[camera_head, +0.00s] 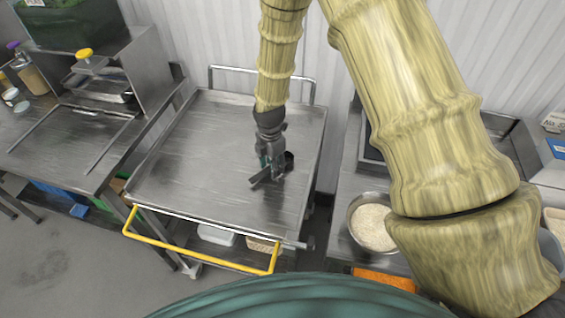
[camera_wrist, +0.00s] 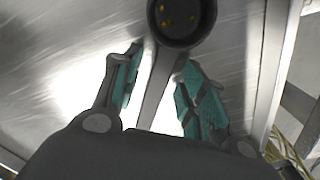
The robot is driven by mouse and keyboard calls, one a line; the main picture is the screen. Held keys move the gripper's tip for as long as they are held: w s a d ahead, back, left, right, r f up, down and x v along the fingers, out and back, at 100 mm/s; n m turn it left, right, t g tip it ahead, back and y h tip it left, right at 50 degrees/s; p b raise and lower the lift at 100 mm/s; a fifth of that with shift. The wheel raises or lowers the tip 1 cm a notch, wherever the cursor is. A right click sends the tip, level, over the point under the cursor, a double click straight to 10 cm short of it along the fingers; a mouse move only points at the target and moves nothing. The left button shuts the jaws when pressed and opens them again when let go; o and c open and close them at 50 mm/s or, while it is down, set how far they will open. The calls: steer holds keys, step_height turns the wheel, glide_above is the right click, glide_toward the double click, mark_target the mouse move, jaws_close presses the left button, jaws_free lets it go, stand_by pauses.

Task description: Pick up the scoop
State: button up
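The scoop (camera_wrist: 183,22) has a dark round cup with small yellow specks inside and a narrow grey handle. It is at the top middle of the wrist view, and the dark cup also shows in the head view (camera_head: 289,160) on the metal cart (camera_head: 190,150). My gripper (camera_wrist: 160,92) is low over the cart top, with a teal-padded finger on each side of the handle. A bright gap shows between the left finger and the handle; the right finger is nearer to it. In the head view my gripper (camera_head: 271,163) partly hides the scoop.
A metal bowl of rice (camera_head: 372,226) stands on the counter to the right of the cart. The cart has a yellow handle bar (camera_head: 190,247) at the front. A metal bench (camera_head: 62,140) with jars stands at left. The cart's left half is clear.

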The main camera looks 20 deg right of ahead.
jaws_close()
